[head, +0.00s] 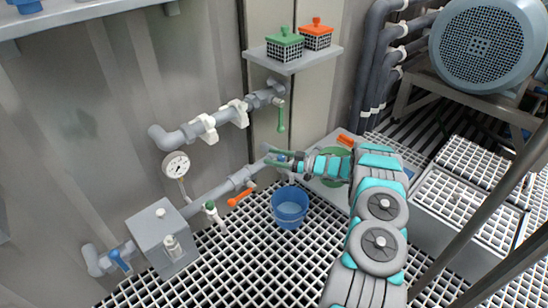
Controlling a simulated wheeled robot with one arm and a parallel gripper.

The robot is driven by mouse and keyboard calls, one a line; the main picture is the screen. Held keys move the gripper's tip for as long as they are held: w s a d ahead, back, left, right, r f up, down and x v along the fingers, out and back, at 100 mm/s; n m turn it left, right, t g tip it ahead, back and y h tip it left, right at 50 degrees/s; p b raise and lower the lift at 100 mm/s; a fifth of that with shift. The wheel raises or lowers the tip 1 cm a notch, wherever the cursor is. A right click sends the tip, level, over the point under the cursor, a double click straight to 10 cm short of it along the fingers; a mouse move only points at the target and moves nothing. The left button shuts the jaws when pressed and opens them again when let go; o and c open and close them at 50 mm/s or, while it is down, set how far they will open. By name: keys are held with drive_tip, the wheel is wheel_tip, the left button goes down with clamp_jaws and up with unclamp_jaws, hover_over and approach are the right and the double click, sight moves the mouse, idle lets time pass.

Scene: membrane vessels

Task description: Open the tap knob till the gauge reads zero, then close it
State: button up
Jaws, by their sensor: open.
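My gripper (272,157) is open at the pipe end near the wall, above the blue bucket. A small blue piece (282,157), which may be the tap knob, shows between its fingers. I cannot tell whether the fingers touch it. The tap body is mostly hidden by my gripper. The round white gauge (176,165) stands on the lower pipe at the left; its reading is too small to tell. The blue bucket (290,207) stands upright on the floor grating below my gripper and seems to hold some liquid.
An orange lever (240,197), a green-topped fitting (213,212) and a blue lever (119,260) sit along the lower pipe. A green lever (281,116) hangs from the upper pipe. A grey box (160,240) stands at left. A shelf (292,62) holds two mesh baskets.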

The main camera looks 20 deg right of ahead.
clamp_jaws()
idle(0.5)
